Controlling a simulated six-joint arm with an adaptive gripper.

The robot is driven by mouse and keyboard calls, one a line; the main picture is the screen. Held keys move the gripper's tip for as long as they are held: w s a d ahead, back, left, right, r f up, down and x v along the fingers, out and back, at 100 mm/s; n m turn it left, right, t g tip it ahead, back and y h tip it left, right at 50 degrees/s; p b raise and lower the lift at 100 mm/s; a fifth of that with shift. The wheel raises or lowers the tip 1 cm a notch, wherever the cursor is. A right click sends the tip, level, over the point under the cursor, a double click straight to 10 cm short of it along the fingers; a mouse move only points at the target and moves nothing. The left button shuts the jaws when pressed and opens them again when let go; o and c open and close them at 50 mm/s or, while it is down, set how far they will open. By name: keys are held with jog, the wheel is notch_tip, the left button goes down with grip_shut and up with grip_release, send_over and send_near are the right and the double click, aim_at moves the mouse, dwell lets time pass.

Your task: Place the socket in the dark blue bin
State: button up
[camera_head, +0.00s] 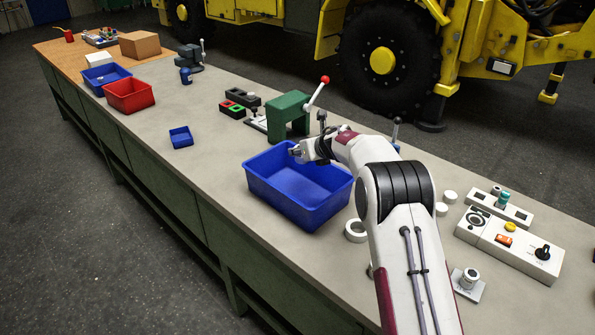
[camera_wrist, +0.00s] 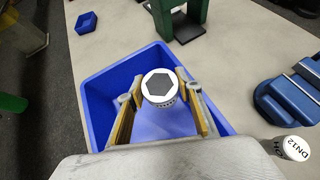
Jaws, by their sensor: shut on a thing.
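The socket (camera_wrist: 160,86) is a short white-grey cylinder with a dark hexagonal recess in its end. In the wrist view it sits between the two fingers of my gripper (camera_wrist: 160,98), which is shut on it. The large blue bin (camera_head: 268,192) stands open on the bench, and its rim and floor also show in the wrist view (camera_wrist: 96,92). My gripper (camera_head: 299,152) is over this bin near its back side in the head view. The socket is too small to tell apart from the gripper there. The bin's visible floor looks empty.
A green press (camera_head: 288,115) with a red-knobbed lever stands behind the bin. A white ring (camera_head: 356,231) and a control box (camera_head: 508,246) lie to the right. A small blue bin (camera_head: 181,138), a red bin (camera_head: 129,96) and another blue bin (camera_head: 104,78) stand left.

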jog(key=shift+s+a+f+n+g+y, duration=0.1)
jog(key=shift+a+n+g+y, duration=0.25)
jog(key=shift+a, duration=0.65)
jog(key=shift+s+a+f+n+g+y, duration=0.15)
jog(key=shift+a+n+y, duration=0.4)
jog(key=shift+a, duration=0.4)
jog(key=shift+w+a+f+n+g+y, duration=0.1)
jog(key=shift+a+n+g+y, duration=0.3)
jog(key=shift+a, duration=0.6)
send_over(285, 188)
jog(key=shift+f, duration=3.1)
jog(key=shift+f, duration=0.1)
jog(key=shift+f, duration=1.8)
jog(key=shift+f, duration=0.15)
jog(key=o, duration=1.4)
jog(key=shift+c, duration=0.2)
jog(key=shift+r, duration=0.2)
